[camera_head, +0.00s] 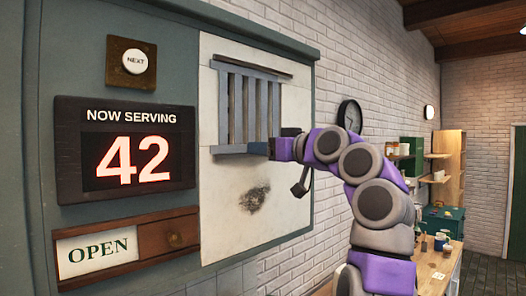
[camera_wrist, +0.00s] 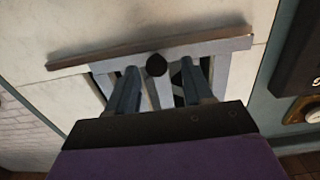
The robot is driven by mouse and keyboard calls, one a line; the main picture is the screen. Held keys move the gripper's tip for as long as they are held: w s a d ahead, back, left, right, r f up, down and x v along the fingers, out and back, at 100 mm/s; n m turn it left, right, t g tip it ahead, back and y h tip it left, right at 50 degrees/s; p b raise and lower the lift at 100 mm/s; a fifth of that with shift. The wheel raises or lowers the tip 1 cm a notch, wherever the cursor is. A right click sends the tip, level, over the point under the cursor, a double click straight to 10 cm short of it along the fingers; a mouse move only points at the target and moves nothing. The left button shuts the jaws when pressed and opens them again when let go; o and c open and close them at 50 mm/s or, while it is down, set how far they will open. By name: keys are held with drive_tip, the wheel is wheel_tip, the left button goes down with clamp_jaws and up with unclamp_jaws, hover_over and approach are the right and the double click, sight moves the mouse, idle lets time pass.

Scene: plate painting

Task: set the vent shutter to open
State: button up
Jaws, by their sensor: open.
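The vent shutter (camera_head: 249,105) is a grey-blue slatted unit on a pale wall panel, with upright slats and dark gaps between them. A ledge runs along its bottom (camera_head: 232,150). In the wrist view, which is upside down, the ledge (camera_wrist: 205,47) crosses the top with a small dark knob (camera_wrist: 156,65) at its middle. My gripper (camera_head: 264,148) is at the lower right of the shutter. In the wrist view its two fingers (camera_wrist: 158,78) are apart, one on each side of the knob. Nothing is held between them; whether they touch the shutter is unclear.
Left of the vent are a NEXT button (camera_head: 135,62), a NOW SERVING display (camera_head: 125,150) reading 42, and an OPEN sign (camera_head: 97,251) beside a brown panel with a knob (camera_head: 174,239). A dark smudge (camera_head: 254,198) marks the panel below. A workbench (camera_head: 448,272) and shelves stand at right.

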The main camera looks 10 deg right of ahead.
drive_tip(key=b+v, duration=0.2)
drive_tip(key=v, duration=1.4)
drive_tip(key=shift+d+b, duration=0.2)
drive_tip(key=shift+b, duration=0.15)
drive_tip(key=shift+s+f, duration=0.1)
